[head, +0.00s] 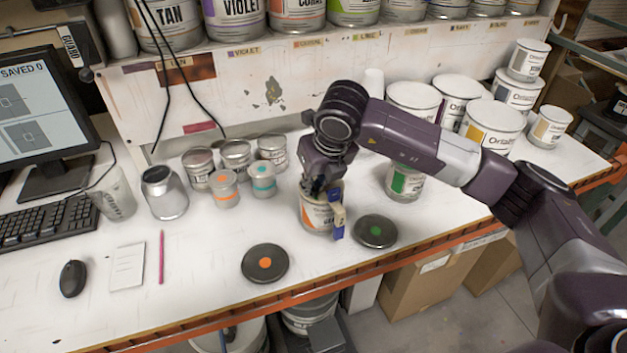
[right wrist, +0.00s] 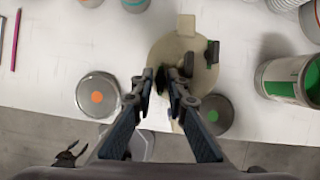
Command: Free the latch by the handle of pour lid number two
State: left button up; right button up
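A beige pour lid (right wrist: 160,52) sits on a can with an orange label (head: 312,216) near the middle of the table. A beige and blue part marked 2 (head: 339,219) sticks out at the can's right front. In the right wrist view the lid has dark upright parts (right wrist: 212,52) on its right side and near its middle. My right gripper (right wrist: 161,78) is just above the lid, pointing down. Its fingers stand apart, with a small dark part between or just under the tips; I cannot tell whether they touch it. My left gripper is out of view.
A black disc with an orange dot (head: 265,263) and one with a green dot (head: 374,232) lie in front. A green-labelled can (head: 405,182) stands to the right. Small cans (head: 234,155) and a metal cup (head: 164,192) stand left. Large cans (head: 492,122) crowd the back right.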

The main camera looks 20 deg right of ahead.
jog(key=shift+s, duration=0.1)
grip_shut()
jog(key=shift+d+f+n+b, duration=0.15)
jog(key=shift+n+b, duration=0.45)
jog(key=shift+b, duration=0.45)
jog(key=n+y+b, duration=0.1)
jog(key=n+b, duration=0.2)
jog(key=b, duration=0.1)
jog(key=shift+y, duration=0.3)
jog(key=shift+n+g+y+b, duration=0.35)
jog(key=shift+n+b, duration=0.25)
jog(key=shift+n, duration=0.4)
jog(key=shift+r+n+g, duration=0.2)
jog(key=shift+n+g, duration=0.05)
jog(key=shift+n, duration=0.45)
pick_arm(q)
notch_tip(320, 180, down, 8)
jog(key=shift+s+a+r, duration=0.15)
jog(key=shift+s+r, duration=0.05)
